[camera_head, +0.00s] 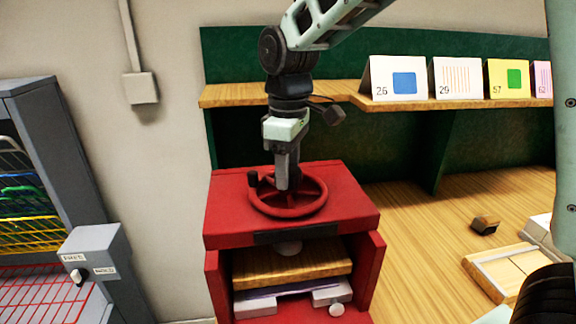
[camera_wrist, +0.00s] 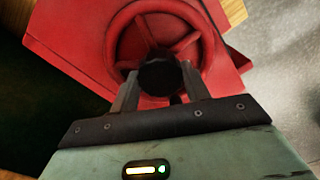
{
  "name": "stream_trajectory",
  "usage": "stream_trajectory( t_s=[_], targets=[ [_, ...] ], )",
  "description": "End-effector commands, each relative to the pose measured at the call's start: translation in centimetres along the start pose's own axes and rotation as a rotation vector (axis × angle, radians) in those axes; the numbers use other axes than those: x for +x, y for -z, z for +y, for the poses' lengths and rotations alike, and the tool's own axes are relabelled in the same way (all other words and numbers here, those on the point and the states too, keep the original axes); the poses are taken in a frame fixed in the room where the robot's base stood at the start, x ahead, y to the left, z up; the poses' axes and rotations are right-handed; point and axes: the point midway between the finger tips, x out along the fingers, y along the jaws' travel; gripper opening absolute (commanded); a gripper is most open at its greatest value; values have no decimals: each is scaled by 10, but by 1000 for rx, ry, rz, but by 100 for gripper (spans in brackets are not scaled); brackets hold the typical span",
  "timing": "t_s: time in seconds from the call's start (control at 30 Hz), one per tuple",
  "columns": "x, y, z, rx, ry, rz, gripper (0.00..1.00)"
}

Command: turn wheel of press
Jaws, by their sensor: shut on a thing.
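The press (camera_head: 350,205) is a red box with a flat top. Its red wheel (camera_head: 316,208) lies flat on top, with a rim and spokes. A small black knob (camera_head: 253,178) stands up at the left of the rim. My gripper (camera_head: 288,184) points straight down over the middle of the wheel. In the wrist view my gripper (camera_wrist: 160,88) has its fingers on either side of a dark round hub (camera_wrist: 160,76), where the spokes of the wheel (camera_wrist: 112,40) meet. It is shut on this hub. The fingers hide part of the wheel's middle.
Inside the press are a wooden board (camera_head: 290,268) and white blocks. A shelf (camera_head: 235,97) with numbered cards (camera_head: 398,80) runs behind. A grey rack (camera_head: 45,130) and control post (camera_head: 98,255) stand left.

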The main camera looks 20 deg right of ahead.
Motion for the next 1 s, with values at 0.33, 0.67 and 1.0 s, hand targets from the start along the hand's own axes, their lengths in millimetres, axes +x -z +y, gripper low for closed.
stream_trajectory(
  t_s=[0.33,0.67,1.0],
  targets=[
    [-2,0,0,-330,0,-6,5],
    [-3,0,0,-644,0,-12,5],
    [-4,0,0,-966,0,-18,5]
  ],
)
